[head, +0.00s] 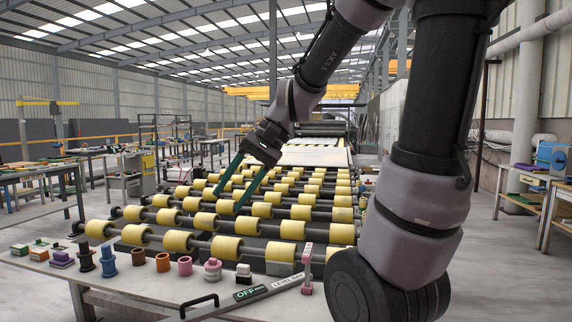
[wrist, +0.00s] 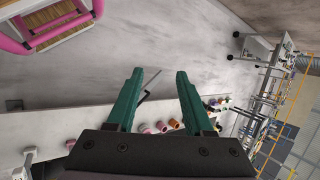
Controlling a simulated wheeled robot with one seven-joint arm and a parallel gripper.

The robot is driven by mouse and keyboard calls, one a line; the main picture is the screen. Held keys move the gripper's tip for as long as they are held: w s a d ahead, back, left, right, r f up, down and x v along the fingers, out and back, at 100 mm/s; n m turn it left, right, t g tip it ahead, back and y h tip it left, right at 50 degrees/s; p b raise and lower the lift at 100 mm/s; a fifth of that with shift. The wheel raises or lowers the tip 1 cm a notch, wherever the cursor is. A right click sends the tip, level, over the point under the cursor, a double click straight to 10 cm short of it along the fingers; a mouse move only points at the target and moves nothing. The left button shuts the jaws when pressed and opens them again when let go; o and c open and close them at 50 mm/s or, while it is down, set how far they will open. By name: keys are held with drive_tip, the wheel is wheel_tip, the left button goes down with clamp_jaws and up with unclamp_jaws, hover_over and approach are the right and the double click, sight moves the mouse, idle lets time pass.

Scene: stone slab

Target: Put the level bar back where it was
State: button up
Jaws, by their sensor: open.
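A long dark bar with a green "OFF" patch and a pale "LEVEL BAR" label (head: 270,289) lies slanted across the front of the pale slab (head: 100,278) in the head view. A black handle (head: 200,301) rises near its left part. My gripper (head: 228,199) is open and empty, its green fingers pointing down above the yellow rollers, behind and above the bar. In the wrist view my open gripper (wrist: 160,71) has a thin dark rod (wrist: 150,85) showing between its fingers; I cannot tell whether it is part of the bar.
Several small parts stand along the slab, including a blue spool (head: 108,262), brown rings (head: 163,262) and a pink-and-white knob (head: 213,270). A pink-and-white upright piece (head: 307,268) stands at the bar's right end. Yellow rollers (head: 228,248) fill the area behind. A pink-framed cart (wrist: 45,28) shows in the wrist view.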

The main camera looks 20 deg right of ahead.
drive_tip(key=s+d+r+t+h, duration=0.1)
drive_tip(key=d+r+t+h, duration=0.1)
drive_tip(key=d, duration=0.3)
drive_tip(key=s+d+r+n+t+h, duration=0.1)
drive_tip(key=s+d+r+t+h, duration=0.1)
drive_tip(key=d+r+t+h, duration=0.1)
drive_tip(key=shift+d+r+t, duration=0.2)
drive_tip(key=shift+d+t, duration=0.5)
drive_tip(key=shift+d, duration=0.45)
drive_tip(key=shift+d, duration=0.1)
